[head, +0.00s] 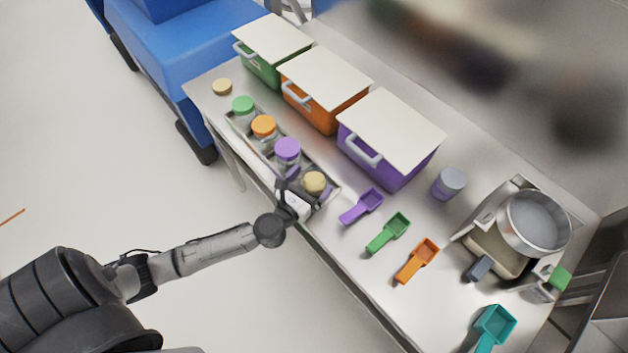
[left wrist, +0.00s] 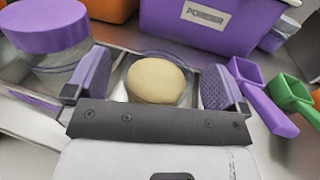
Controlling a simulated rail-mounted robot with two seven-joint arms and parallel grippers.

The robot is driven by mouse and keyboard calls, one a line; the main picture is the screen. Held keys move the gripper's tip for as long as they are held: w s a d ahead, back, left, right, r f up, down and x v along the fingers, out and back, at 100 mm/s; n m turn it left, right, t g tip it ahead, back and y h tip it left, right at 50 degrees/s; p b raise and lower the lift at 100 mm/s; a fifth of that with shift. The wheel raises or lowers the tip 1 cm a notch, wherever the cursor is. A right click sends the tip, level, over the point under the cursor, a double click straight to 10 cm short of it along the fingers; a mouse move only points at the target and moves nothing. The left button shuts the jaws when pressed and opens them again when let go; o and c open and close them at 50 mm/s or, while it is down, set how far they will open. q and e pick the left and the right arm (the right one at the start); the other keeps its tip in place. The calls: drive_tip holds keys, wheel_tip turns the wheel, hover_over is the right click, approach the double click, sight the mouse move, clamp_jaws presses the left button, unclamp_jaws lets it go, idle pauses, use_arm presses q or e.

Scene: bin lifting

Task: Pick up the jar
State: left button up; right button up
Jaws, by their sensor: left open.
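The tray (head: 262,157) at the table's front edge holds several jars. A jar with a tan lid (head: 315,182) stands at its right end. Jars with a purple lid (head: 287,149), an orange lid (head: 263,126) and a green lid (head: 243,104) stand in a row to its left. My left gripper (head: 298,190) is at the tan-lidded jar. In the left wrist view the open fingers (left wrist: 157,85) stand on either side of the tan lid (left wrist: 156,81), apart from it. The purple-lidded jar (left wrist: 47,45) is just left of the fingers. My right gripper is not in view.
Green (head: 262,68), orange (head: 312,108) and purple (head: 372,165) lidded bins stand behind the tray. Purple (head: 362,206), green (head: 388,232), orange (head: 416,260) and teal (head: 492,325) scoops lie to the right. A scale with a pot (head: 534,223) stands at the far right.

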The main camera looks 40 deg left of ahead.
use_arm(q)
drive_tip(key=c, duration=1.1)
drive_tip(key=shift+r, duration=0.15)
